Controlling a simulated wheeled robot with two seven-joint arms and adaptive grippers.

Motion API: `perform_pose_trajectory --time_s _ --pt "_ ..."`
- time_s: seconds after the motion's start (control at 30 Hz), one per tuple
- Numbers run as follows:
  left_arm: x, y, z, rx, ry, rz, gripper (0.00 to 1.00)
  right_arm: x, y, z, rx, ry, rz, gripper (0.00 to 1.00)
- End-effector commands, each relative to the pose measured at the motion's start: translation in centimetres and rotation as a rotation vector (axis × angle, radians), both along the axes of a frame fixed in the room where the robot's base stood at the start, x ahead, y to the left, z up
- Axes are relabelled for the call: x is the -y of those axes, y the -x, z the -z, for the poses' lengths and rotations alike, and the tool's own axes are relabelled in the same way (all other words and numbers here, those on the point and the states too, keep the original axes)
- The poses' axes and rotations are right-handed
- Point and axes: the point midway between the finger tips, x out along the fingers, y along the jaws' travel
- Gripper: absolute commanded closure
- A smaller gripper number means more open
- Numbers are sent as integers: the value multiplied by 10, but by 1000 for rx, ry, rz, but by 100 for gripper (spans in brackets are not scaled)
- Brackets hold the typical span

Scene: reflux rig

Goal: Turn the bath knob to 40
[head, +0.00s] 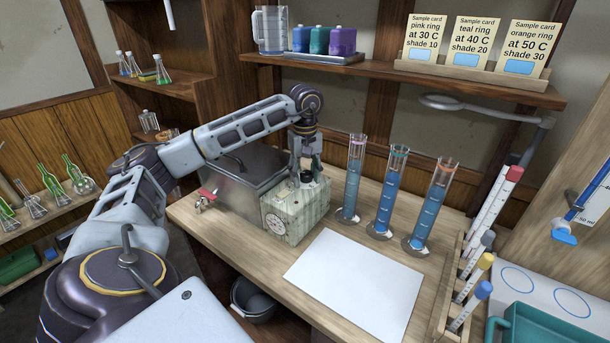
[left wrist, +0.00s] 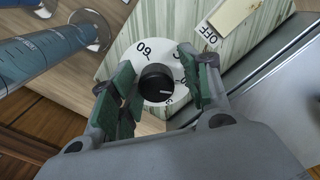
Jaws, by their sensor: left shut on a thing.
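The bath (head: 240,172) is a grey metal box with a striped pale-green control block (head: 296,212) at its right end. The black bath knob (left wrist: 157,84) sits on a white dial in the left wrist view. "60" and, beyond the dial, "OFF" are readable; other marks are partly covered by the fingers. A light pointer line on the knob points toward the right side of the dial; its exact value cannot be read. My left gripper (head: 307,168) reaches down onto the block, its green-padded fingers (left wrist: 158,88) on either side of the knob and shut on it. My right gripper is out of view.
Three tall cylinders (head: 386,195) of blue liquid stand close right of the block. A white sheet (head: 355,283) lies in front. A tube rack (head: 462,290) is at the right. Sample cards (head: 473,43) stand on the shelf above.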

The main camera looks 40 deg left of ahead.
Motion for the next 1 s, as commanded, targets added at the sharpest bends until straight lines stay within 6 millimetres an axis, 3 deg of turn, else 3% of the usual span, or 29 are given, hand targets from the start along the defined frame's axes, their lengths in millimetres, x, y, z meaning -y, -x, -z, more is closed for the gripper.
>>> perform_pose_trajectory --time_s 0.03,0.5,0.83,0.87,1.0 --pt "-2 -1 10 -8 -4 24 73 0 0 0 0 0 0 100" --pt "-2 -1 11 -9 -5 273 82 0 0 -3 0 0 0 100" --pt "-2 -1 11 -9 -6 301 83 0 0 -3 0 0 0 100" --pt "-2 -1 11 -9 -6 301 61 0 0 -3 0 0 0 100" --pt "-2 -1 11 -9 -6 300 43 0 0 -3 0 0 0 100"
